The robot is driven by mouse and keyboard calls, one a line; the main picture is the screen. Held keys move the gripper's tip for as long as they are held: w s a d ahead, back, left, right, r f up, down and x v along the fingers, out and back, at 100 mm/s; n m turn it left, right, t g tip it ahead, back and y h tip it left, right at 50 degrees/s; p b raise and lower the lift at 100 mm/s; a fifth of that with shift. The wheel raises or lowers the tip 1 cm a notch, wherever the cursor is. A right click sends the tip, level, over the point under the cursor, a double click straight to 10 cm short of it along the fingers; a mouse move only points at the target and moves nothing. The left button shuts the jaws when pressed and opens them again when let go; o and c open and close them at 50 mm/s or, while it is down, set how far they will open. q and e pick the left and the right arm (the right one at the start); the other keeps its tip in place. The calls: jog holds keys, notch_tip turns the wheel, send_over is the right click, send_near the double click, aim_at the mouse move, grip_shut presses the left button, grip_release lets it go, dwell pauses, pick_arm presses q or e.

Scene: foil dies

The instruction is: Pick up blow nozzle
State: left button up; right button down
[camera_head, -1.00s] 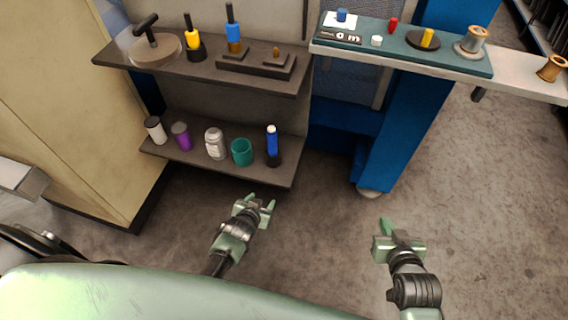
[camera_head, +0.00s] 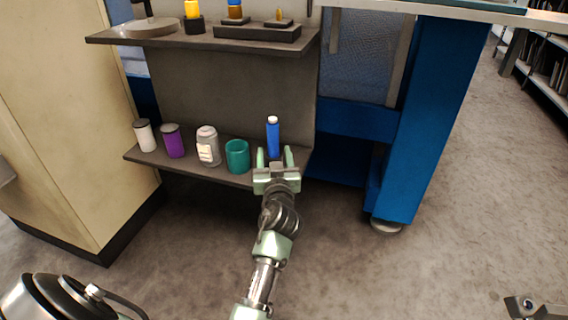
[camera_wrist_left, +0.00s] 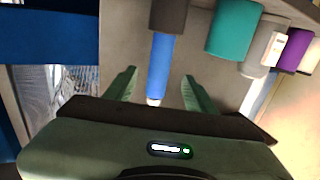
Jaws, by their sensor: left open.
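A slim blue cylinder with a white tip, which looks like the blow nozzle (camera_head: 273,133), stands upright at the right end of the lower shelf (camera_head: 200,172). My left gripper (camera_head: 275,154) is open just in front of it, fingers pointing at the shelf. In the left wrist view the blue nozzle (camera_wrist_left: 160,65) shows between the two open fingers (camera_wrist_left: 159,80), with its white tip toward the palm and its dark base at the top. Gaps show on both sides, so the fingers do not grip it. In the head view the gripper hides its base.
A teal cup (camera_head: 237,156) stands just left of the nozzle, then a labelled jar (camera_head: 208,147), a purple can (camera_head: 173,141) and a white can (camera_head: 145,136). The upper shelf (camera_head: 200,41) hangs above. A blue post (camera_head: 425,120) stands at the right.

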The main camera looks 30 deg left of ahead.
aim_at(273, 141)
pick_arm(q)
jog(key=shift+w+a+r, duration=0.15)
jog(key=shift+w+a, duration=0.1)
jog(key=x, duration=0.7)
jog(key=shift+w, duration=0.1)
jog(key=shift+r, duration=0.1)
jog(key=shift+c, duration=0.3)
grip_shut()
